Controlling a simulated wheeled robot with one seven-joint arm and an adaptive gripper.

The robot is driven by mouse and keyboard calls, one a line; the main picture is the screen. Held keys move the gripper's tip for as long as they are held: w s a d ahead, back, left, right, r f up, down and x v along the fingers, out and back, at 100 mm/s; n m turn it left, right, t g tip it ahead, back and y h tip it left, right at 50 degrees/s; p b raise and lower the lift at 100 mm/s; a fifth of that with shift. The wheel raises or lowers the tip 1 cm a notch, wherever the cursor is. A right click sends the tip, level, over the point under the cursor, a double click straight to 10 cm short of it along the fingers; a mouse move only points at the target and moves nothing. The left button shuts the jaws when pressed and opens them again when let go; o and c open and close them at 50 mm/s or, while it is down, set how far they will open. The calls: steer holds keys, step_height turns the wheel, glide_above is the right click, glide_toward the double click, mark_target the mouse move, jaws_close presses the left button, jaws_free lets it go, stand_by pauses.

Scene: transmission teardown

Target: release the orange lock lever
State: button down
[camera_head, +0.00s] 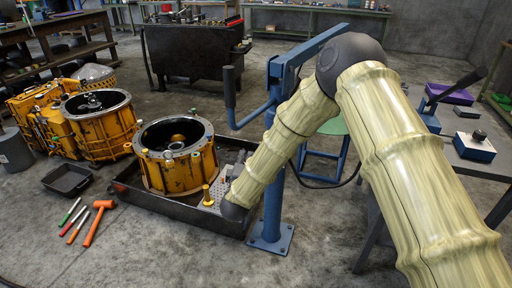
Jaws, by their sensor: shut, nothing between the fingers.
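My pale, ringed arm reaches in from the right and bends down to the black tray (150,204). My gripper (227,181) is small and grey beside the dark wrist at the arm's end, partly hidden by the arm. It is shut and empty. A small orange-yellow upright piece with a wide foot (207,196) stands just left of it, apart as far as I can tell. I cannot tell whether this is the orange lock lever. The orange transmission housing (168,172), with an open round top, stands in the tray left of the gripper.
A blue post stand (272,205) with a crank arm rises close behind my forearm. More orange housings (100,125) stand at the left. An orange hammer (98,222) and several hand tools lie on the floor. A workbench (470,150) is at the right.

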steer(key=w+d, duration=0.5)
steer(key=w, duration=0.5)
stand_by(0.3)
steer(key=shift+w, duration=0.15)
stand_by(0.4)
steer(key=shift+d+m, duration=0.2)
steer(key=shift+m, duration=0.1)
